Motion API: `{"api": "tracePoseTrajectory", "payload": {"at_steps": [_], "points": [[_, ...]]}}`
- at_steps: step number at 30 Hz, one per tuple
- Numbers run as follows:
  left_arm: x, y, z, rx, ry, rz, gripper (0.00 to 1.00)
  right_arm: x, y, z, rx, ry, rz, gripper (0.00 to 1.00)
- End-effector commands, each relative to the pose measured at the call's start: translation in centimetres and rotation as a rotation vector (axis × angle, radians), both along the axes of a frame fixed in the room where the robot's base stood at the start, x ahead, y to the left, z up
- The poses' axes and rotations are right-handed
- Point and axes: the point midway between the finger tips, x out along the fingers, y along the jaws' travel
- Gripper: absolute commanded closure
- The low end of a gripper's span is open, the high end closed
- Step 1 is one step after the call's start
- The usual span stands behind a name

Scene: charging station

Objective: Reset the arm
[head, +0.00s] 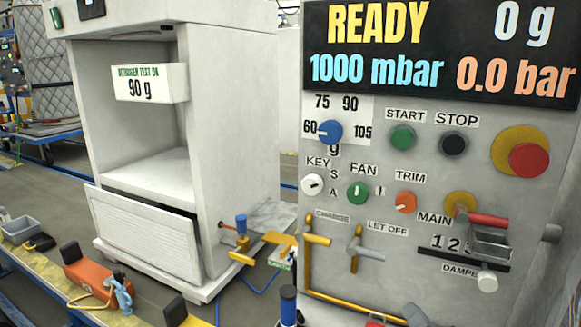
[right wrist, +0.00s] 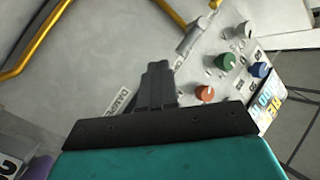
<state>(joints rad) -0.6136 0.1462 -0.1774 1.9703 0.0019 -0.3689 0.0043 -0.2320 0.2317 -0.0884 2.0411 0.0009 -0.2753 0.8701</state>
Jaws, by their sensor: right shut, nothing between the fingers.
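My right gripper (right wrist: 157,68) shows in the right wrist view, its dark fingers together and empty above the teal wrist body. The fingers overlap the view of the grey control panel (right wrist: 222,95), whose knobs and display appear tilted. I see no contact between fingers and panel. In the head view the control panel (head: 330,255) fills the right side, and I cannot clearly pick out my right gripper there. My left gripper is not in view.
The display (head: 440,50) reads READY, 0 g, 1000 mbar, 0.0 bar. Knobs, levers and a red button (head: 528,160) stick out of the panel. A white cabinet (head: 235,110) stands left. A ledge with an orange tool (head: 88,272) crosses the lower left.

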Motion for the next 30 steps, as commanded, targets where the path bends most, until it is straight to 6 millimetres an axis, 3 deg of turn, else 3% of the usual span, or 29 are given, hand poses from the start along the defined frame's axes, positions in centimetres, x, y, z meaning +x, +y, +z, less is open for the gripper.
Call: {"api": "tracePoseTrajectory", "payload": {"at_steps": [1,6,12,17,24,30], "points": [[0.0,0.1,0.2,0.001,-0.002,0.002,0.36,-1.6,0.5,-2.9,-0.083,0.064,0.011,1.0],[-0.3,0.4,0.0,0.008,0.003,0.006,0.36,-7.2,2.1,-10.8,-0.376,0.233,0.094,1.0],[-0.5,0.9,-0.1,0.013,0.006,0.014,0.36,-13.4,3.6,-16.8,-0.631,0.366,0.225,1.0],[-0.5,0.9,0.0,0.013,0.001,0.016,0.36,-15.9,4.2,-18.7,-0.724,0.405,0.285,1.0],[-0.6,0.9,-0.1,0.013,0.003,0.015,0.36,-16.3,4.3,-18.9,-0.741,0.409,0.296,1.0],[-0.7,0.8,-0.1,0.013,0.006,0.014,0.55,-16.2,4.2,-18.9,-0.74,0.408,0.296,1.0]]}}
